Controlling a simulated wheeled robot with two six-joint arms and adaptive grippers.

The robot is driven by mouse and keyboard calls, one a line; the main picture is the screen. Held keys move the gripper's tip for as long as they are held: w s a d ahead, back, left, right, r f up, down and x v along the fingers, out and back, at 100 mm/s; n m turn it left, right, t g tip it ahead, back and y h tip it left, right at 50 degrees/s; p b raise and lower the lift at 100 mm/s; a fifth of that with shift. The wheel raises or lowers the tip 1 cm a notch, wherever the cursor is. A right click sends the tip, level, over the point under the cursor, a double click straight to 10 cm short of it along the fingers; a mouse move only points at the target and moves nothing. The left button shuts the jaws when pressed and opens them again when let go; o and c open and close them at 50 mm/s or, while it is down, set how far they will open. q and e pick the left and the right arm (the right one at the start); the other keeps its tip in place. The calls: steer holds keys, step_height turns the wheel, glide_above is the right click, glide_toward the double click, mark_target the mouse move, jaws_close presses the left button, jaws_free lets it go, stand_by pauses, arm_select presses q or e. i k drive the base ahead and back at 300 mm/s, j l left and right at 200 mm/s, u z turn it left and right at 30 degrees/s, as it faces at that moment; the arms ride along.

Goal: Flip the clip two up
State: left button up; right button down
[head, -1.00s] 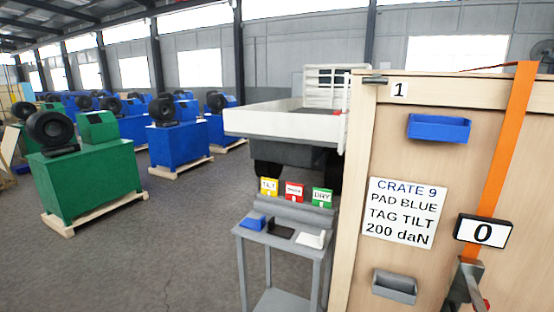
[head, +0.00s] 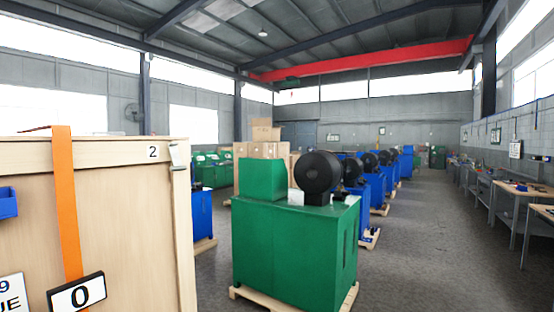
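A wooden crate (head: 110,210) fills the left of the head view. A label "2" (head: 153,152) sits on its top rail near the right corner. Just right of the label, a small pale grey-green clip (head: 178,157) is at the crate's top corner. It appears to hang downward over the corner, but it is small and its hinge is hard to make out. Neither of my grippers is in view.
An orange strap (head: 66,200) runs down the crate to a display reading "0" (head: 76,294). A blue bin (head: 7,202) is cut off at the left edge. A green machine (head: 295,240) on a pallet stands right of the crate. Open floor (head: 430,250) lies farther right, before workbenches (head: 510,190).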

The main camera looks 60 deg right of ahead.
mark_target(178, 166)
steer(key=z, duration=1.05)
